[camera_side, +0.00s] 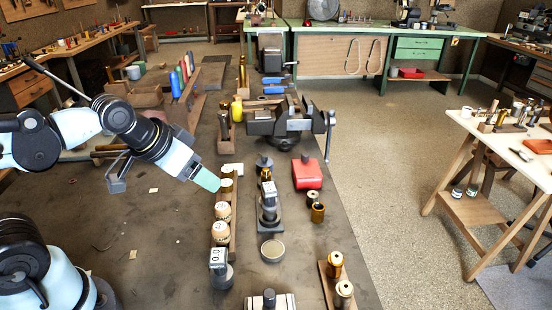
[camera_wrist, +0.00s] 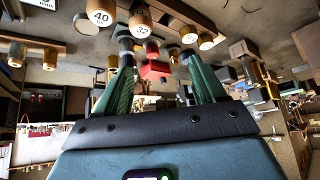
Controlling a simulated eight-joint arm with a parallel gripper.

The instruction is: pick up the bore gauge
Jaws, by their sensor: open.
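Two upright instruments could be the bore gauge, and I cannot tell for sure which it is. One has a pale display (camera_side: 218,255) reading about 0.0 and stands at the front of the bench. The other is a dark upright instrument (camera_side: 268,205) on a black base, farther back and to the right. My gripper (camera_side: 207,180) is above the bench at the wooden rack, left of the dark instrument and behind the one with the display. In the wrist view its two green fingers (camera_wrist: 163,88) are spread apart with nothing between them.
A wooden rack (camera_side: 234,240) holds round plugs marked 40 (camera_wrist: 101,13) and 32 (camera_wrist: 140,22), plus brass pieces. A round dish (camera_side: 272,251), red block (camera_side: 307,173), brass sleeves (camera_side: 318,212) and a vise (camera_side: 286,122) stand nearby.

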